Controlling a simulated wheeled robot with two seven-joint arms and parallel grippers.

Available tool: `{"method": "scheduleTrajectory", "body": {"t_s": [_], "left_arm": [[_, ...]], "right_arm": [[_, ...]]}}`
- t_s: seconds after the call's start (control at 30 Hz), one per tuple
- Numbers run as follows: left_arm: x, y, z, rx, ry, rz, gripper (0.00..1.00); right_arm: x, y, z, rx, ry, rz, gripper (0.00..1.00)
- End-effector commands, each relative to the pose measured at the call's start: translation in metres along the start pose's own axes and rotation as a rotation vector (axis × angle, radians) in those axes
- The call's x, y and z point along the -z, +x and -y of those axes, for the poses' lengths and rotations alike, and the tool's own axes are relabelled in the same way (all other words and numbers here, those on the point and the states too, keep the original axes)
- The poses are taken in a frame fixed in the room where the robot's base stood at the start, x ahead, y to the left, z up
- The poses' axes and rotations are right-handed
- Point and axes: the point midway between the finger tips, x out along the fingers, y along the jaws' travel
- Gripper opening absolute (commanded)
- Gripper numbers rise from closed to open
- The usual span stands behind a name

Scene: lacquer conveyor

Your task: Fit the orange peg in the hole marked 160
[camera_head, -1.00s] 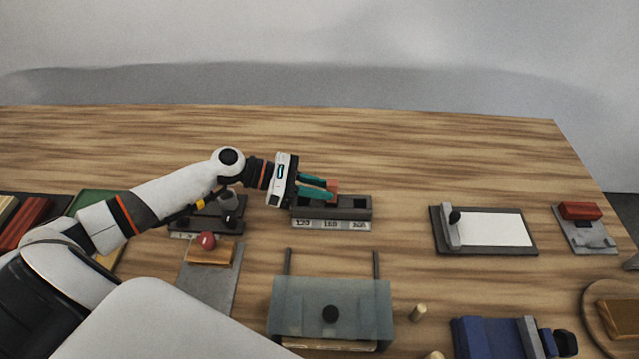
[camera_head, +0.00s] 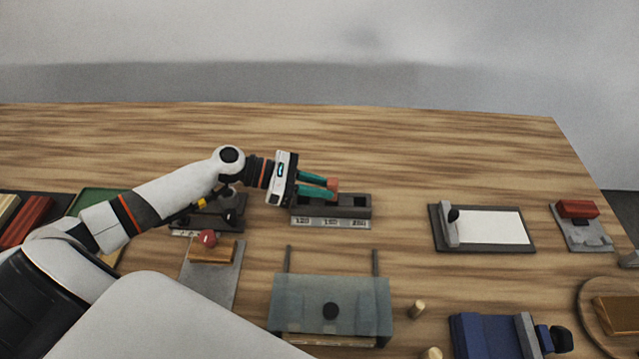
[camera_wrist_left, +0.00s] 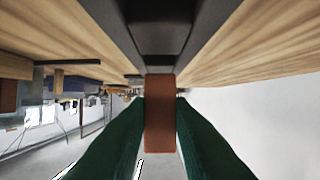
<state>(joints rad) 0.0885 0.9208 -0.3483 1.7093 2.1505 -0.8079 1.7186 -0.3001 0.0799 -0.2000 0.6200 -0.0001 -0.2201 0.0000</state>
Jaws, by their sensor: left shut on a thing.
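The orange peg (camera_head: 333,185) is held between the green fingers of my left gripper (camera_head: 325,188), over the middle of the dark grey hole block (camera_head: 365,211). The block's front label strip (camera_head: 330,223) reads about 120, 160 and 200. The right-hand hole is open to view; the fingers and peg cover the middle one. In the left wrist view the peg (camera_wrist_left: 160,115) stands between both fingertips, its far end meeting the grey block (camera_wrist_left: 158,45). I cannot tell whether it has entered a hole. My right gripper is not in view.
A dark fixture (camera_head: 215,215) stands close left of the block. In front are a translucent box with a black knob (camera_head: 330,285) and a small wooden peg (camera_head: 415,308). A clamp board with white paper (camera_head: 495,227) lies to the right. The table behind the block is clear.

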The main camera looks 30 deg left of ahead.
Motion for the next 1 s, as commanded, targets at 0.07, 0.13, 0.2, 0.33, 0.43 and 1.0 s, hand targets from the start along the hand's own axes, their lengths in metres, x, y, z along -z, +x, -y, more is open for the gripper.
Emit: {"method": "scheduleTrajectory", "body": {"t_s": [0.07,0.13,0.2,0.33,0.43,1.0], "left_arm": [[0.0001,0.0,0.0001,0.0,0.0,-0.001,0.0],[0.0,0.0001,0.0001,0.0,0.0,-0.001,0.0],[0.0,0.0001,0.0001,0.0,0.0,-0.001,0.0],[0.0001,0.0001,0.0001,0.0,0.0,-0.001,0.0],[0.0002,0.0001,0.0001,0.0,0.0,-0.001,0.0],[0.0002,0.0003,-0.0001,0.0,0.0,-0.001,0.0]], "right_arm": [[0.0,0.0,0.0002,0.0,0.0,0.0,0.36],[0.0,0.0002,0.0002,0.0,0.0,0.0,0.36],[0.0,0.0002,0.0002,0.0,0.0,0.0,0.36],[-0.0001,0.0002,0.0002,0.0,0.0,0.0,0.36],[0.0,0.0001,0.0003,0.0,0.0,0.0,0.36],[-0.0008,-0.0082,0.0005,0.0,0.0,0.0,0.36]]}}
